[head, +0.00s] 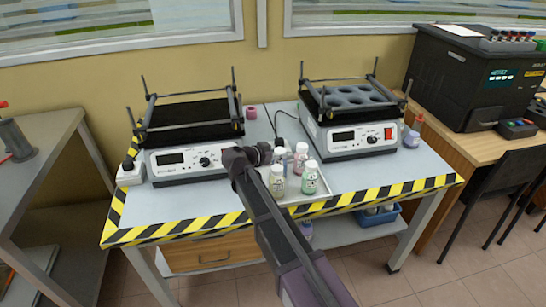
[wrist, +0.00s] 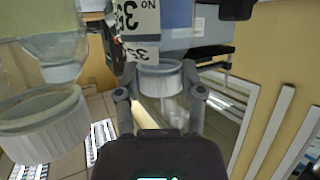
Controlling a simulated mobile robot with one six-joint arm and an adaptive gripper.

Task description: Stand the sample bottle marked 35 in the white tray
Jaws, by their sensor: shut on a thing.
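In the wrist view my gripper (wrist: 160,97) is shut on the white cap of the sample bottle marked 35 (wrist: 140,20); the view is inverted, and its label reads 35. In the head view my gripper (head: 262,153) is over the middle of the table, at the left of a small bottle group. The held bottle is hard to make out there. The white tray (head: 318,200) is at the table's front middle, with a yellowish bottle (head: 277,182) and a green bottle (head: 309,180) at it. A pink-labelled bottle (head: 301,155) is behind them.
Two shaker machines flank the group, one at left (head: 190,163) and one at right (head: 350,140). A blue-purple bottle (head: 412,133) stands at the table's right, and a magenta one (head: 251,112) behind. Other capped bottles (wrist: 45,125) are close at left in the wrist view.

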